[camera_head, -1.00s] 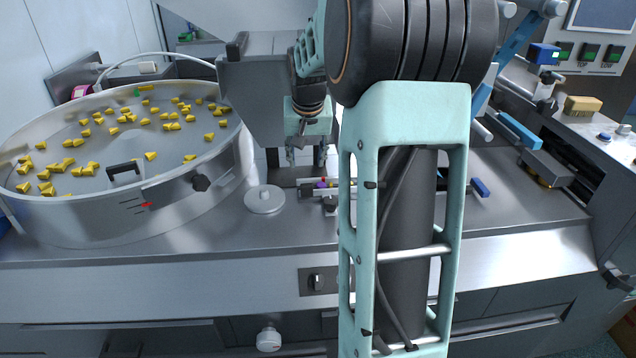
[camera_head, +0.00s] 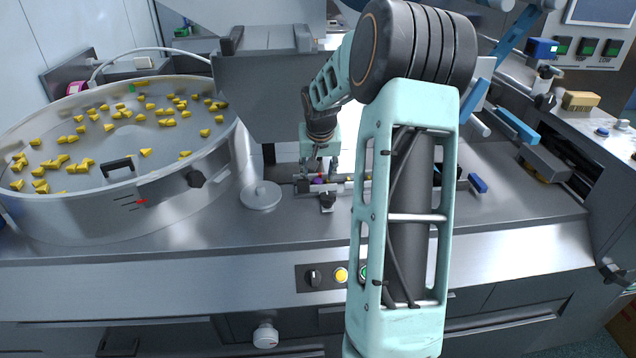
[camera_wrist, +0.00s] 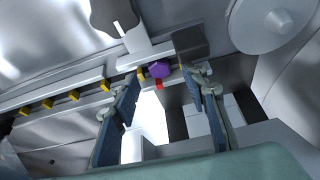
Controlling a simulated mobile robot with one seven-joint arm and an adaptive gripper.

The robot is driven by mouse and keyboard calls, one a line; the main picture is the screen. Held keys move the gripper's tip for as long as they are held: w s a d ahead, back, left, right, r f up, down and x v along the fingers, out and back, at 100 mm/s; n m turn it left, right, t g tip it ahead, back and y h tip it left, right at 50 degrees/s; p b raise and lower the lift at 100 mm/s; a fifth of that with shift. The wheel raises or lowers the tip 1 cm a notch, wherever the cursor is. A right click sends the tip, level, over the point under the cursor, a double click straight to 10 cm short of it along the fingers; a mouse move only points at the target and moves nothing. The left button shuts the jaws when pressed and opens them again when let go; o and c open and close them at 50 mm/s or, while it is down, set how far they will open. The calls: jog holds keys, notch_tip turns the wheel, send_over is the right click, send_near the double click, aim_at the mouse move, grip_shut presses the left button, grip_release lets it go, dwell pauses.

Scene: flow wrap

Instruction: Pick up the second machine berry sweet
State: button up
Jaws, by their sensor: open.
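A purple berry sweet (camera_wrist: 160,70) sits at the end of the narrow metal rail, beside a dark block. A yellow piece touches or nearly touches its left side in the wrist view, and a small red patch lies just below it. In the head view the purple sweet (camera_head: 318,181) is small and partly hidden by my gripper. My gripper (camera_wrist: 162,86) is open and empty, its two dark blue fingers spread either side of the sweet in the wrist view. In the head view my gripper (camera_head: 319,172) is low over the rail. I cannot tell whether the fingertips reach the sweet's height.
The rail (camera_wrist: 70,93) carries several spaced yellow pieces. A large round bowl (camera_head: 90,210) with many yellow sweets stands at the left. A round metal disc (camera_head: 261,197) lies left of the rail. A dark knob (camera_wrist: 113,17) is close to the rail. The steel front worktop is mostly clear.

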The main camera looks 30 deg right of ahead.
jog(key=shift+x, duration=1.35)
jog(key=shift+c, duration=0.6)
jog(key=c, duration=0.8)
jog(key=shift+r, duration=0.55)
notch_tip(320, 180, up, 3)
jog(key=shift+f, duration=0.25)
jog(key=s+a+r, duration=0.2)
jog(key=a+r, duration=0.1)
jog(key=a, duration=0.1)
jog(key=s+a+r+b, duration=0.1)
jog(key=s+a+r, duration=0.2)
jog(key=a, duration=0.1)
jog(key=s+a+r, duration=0.2)
jog(key=a+r, duration=0.1)
jog(key=shift+s+a+r, duration=0.2)
jog(key=shift+s+a, duration=0.1)
jog(key=shift+a, duration=0.1)
